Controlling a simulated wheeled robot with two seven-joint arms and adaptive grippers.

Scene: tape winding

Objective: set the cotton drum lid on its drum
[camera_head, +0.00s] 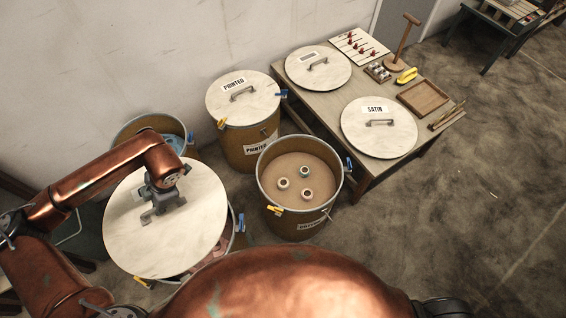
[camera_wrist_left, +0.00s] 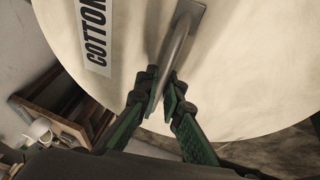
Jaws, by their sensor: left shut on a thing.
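The cotton drum lid (camera_head: 190,235) is a round cream disc. In the left wrist view its label (camera_wrist_left: 95,35) reads COTTON and a grey bar handle (camera_wrist_left: 178,50) crosses it. My left gripper (camera_head: 162,200) is over the lid's middle and is shut on the handle; its green fingers (camera_wrist_left: 170,105) are on either side of it. The lid covers most of a drum (camera_head: 236,232) at the lower left, whose rim and pinkish contents show past the lid's right and lower edge. I cannot tell whether the lid touches the rim. My right gripper is not in view.
A drum (camera_head: 262,150) with a PRINTED lid (camera_head: 243,98) stands behind. An open drum (camera_head: 290,222) holding three spools stands to the right. Another open drum (camera_head: 122,133) with blue contents is behind my arm. The table (camera_head: 345,152) carries a SATIN lid (camera_head: 379,140) and another lid (camera_head: 318,78).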

